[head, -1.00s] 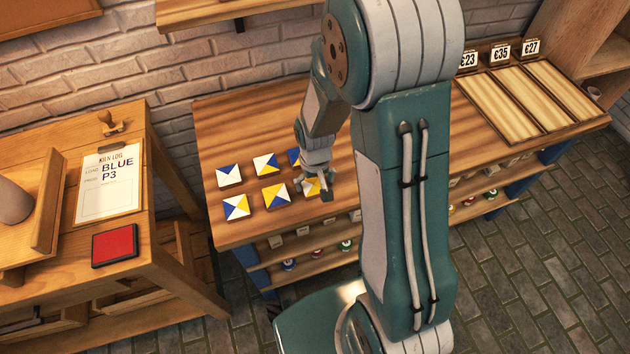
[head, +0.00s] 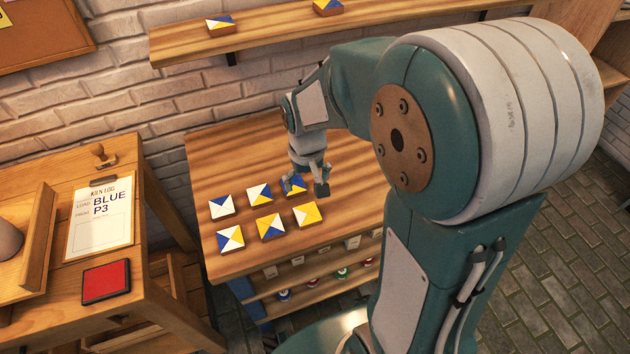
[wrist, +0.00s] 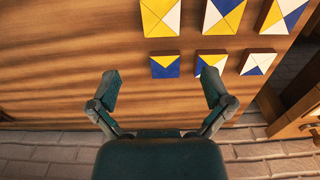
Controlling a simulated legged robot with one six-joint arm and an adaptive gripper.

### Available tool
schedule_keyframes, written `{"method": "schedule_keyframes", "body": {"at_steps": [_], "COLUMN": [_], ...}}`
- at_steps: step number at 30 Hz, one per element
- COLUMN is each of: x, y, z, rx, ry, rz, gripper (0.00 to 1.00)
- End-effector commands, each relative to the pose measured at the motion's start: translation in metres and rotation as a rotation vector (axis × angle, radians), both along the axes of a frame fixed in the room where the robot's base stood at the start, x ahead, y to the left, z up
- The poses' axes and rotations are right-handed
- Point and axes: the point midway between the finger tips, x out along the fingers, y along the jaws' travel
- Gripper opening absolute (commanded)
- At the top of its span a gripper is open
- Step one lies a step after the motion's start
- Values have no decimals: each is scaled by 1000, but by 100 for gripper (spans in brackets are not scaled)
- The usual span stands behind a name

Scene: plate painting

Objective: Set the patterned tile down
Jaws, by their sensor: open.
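Several patterned tiles lie flat on the wooden table (head: 340,160) in two rows of three, painted in triangles of blue, yellow and white. The front right tile (head: 307,214) is yellow and white; it also shows in the wrist view (wrist: 160,17). My gripper (head: 307,186) is open and empty, by the back right tile, which it partly hides in the head view. In the wrist view the fingers of my gripper (wrist: 160,80) are spread apart, with that blue and yellow tile (wrist: 165,66) beyond them. No tile is between the fingertips.
A side table on the left holds a clipboard (head: 100,218) reading "BLUE P3", a red pad (head: 106,282) and a stamp (head: 102,155). A wall shelf (head: 290,32) carries two tiles. The tabletop behind the tile rows is clear.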

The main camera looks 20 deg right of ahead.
Motion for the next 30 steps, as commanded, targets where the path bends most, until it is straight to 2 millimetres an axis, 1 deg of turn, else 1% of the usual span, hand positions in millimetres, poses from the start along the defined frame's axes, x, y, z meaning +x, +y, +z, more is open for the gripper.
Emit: {"method": "schedule_keyframes", "body": {"at_steps": [1, 5, 9, 15, 18, 22, 26, 30], "x": [-4, -21, -45, -85, -105, -126, -135, -137], "y": [0, 0, 0, 0, 0, 0, 0, 0], "z": [12, 48, 83, 122, 136, 147, 151, 151], "rx": [0, 0, 0, 0, -1, -2, -2, -2], "ry": [-25, -107, -196, -322, -384, -443, -473, -476], "rz": [0, 0, 1, 1, 1, 2, 2, 2], "gripper": [100, 100, 100, 100, 100, 100, 100, 100]}}
